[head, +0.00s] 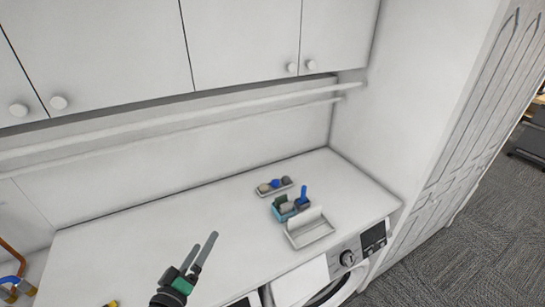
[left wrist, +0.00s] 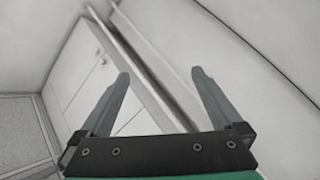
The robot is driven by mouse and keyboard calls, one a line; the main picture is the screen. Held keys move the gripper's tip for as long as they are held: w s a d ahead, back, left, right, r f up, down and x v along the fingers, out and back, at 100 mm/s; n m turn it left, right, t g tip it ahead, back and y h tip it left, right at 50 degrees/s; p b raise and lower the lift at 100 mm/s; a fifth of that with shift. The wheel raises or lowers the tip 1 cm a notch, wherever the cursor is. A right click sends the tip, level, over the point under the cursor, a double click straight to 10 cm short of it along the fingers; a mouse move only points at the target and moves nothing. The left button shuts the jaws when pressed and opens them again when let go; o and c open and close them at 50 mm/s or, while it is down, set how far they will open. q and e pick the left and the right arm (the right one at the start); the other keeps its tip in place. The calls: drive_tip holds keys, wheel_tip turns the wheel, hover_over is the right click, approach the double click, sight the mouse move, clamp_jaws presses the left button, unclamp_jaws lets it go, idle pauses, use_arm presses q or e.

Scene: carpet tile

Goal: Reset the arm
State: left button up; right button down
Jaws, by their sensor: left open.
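My left gripper (head: 203,256) is in the head view at the bottom, in front of the white counter and pointing up. It also shows in the left wrist view (left wrist: 158,85), where its two grey fingers stand apart with nothing between them. Behind the fingers in that view are tilted white cabinet doors and bare wall. My right gripper is in neither view.
The white counter (head: 150,235) holds a small tray with round items (head: 275,185), a teal caddy (head: 281,213) and a white open-lidded box (head: 310,233). Cabinets (head: 110,50) and a rail (head: 200,120) are above. A washing machine (head: 315,285) is below.

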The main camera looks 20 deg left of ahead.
use_arm(q)
drive_tip(key=d+r+m+t+h, duration=0.25)
drive_tip(key=d+r, duration=0.25)
drive_tip(key=r, duration=1)
drive_tip(key=d+r+m+t+h, duration=0.1)
drive_tip(key=d+r+m+t, duration=0.3)
drive_tip(key=r, duration=1.1)
drive_tip(key=s+d+r+m+t, duration=0.1)
drive_tip(key=s+r+m+t, duration=0.1)
drive_tip(key=s+r, duration=0.3)
drive_tip(key=s+d+r+m+t, duration=0.2)
drive_tip(key=s+r, duration=0.3)
drive_tip(key=r, duration=0.6)
drive_tip(key=shift+s+d+m, duration=0.15)
drive_tip(key=shift+s+m, duration=0.1)
drive_tip(key=shift+m, duration=0.5)
drive_tip(key=shift+h, duration=0.25)
